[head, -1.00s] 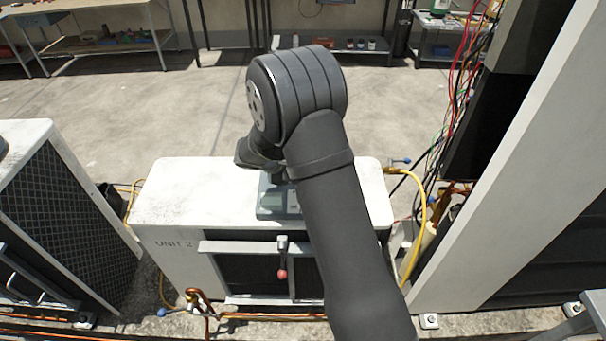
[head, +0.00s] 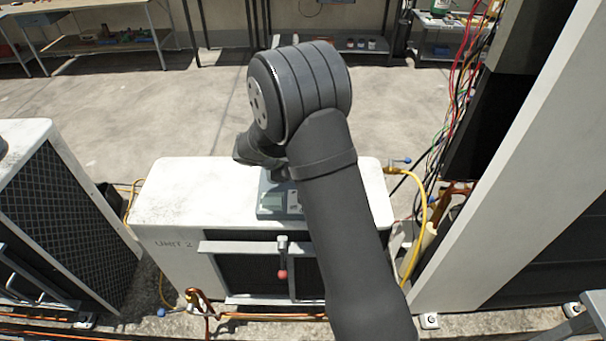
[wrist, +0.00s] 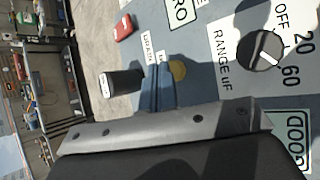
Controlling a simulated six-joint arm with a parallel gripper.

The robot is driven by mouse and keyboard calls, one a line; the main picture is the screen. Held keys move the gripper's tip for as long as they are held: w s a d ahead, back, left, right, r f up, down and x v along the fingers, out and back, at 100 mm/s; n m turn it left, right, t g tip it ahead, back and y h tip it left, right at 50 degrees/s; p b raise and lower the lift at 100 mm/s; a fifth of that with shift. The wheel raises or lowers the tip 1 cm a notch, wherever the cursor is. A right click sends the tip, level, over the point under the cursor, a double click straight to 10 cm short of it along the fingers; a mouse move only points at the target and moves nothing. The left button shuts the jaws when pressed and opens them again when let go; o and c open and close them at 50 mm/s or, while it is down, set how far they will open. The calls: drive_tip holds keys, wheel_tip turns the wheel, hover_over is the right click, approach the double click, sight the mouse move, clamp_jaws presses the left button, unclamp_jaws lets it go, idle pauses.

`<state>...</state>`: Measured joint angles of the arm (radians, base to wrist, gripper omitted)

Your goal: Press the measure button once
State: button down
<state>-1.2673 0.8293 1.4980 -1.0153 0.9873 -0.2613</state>
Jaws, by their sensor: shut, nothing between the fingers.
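A grey-blue meter panel (head: 271,205) lies on top of the UNIT 2 condenser, partly hidden behind my arm. In the wrist view its face (wrist: 205,30) fills the upper right. My gripper (wrist: 165,66) is shut and empty, its fingertips over the panel. A round yellow button (wrist: 178,70) shows right beside the fingertips, partly covered by them. Whether they touch it I cannot tell. In the head view my gripper is hidden behind my arm.
The panel also has a red button (wrist: 123,27), a black post or cap (wrist: 121,84), a black range knob (wrist: 260,50) and a GOOD display (wrist: 292,125). The white UNIT 2 top (head: 190,190) is clear on the left. A yellow hose (head: 421,215) and wires hang at right.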

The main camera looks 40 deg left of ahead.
drive_tip(key=shift+r, duration=0.1)
drive_tip(key=shift+r, duration=2.5)
wheel_tip(320, 180, up, 4)
drive_tip(key=shift+w+r, duration=0.15)
